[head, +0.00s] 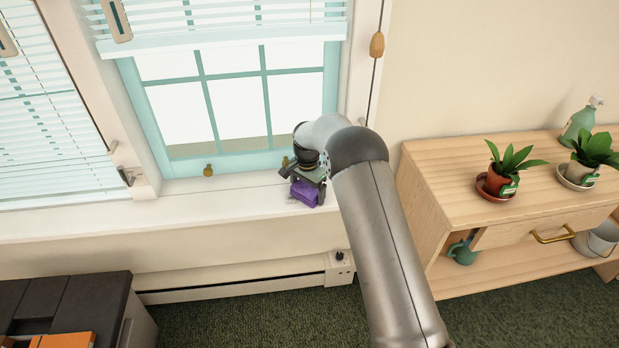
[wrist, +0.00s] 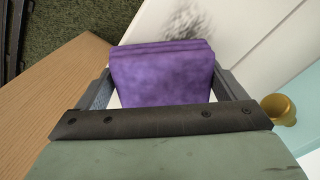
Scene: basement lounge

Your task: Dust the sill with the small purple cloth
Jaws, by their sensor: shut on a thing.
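The small purple cloth (head: 303,194) is folded into a pad and held between the fingers of my gripper (head: 306,184) at the right part of the white sill (head: 150,215). In the wrist view the cloth (wrist: 163,75) fills the space between both fingers, and my gripper (wrist: 162,88) is shut on it. The cloth is at or just above the sill; I cannot tell whether it touches. A grey dust smudge (wrist: 200,28) lies on the sill just beyond the cloth in the wrist view. My arm hides part of the sill's right end.
A brass knob (wrist: 279,108) sits on the window frame close beside my gripper; another knob (head: 208,170) is farther left. A wooden cabinet (head: 450,185) with potted plants (head: 505,172) and a spray bottle (head: 582,121) stands to the right. The sill's left stretch is clear.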

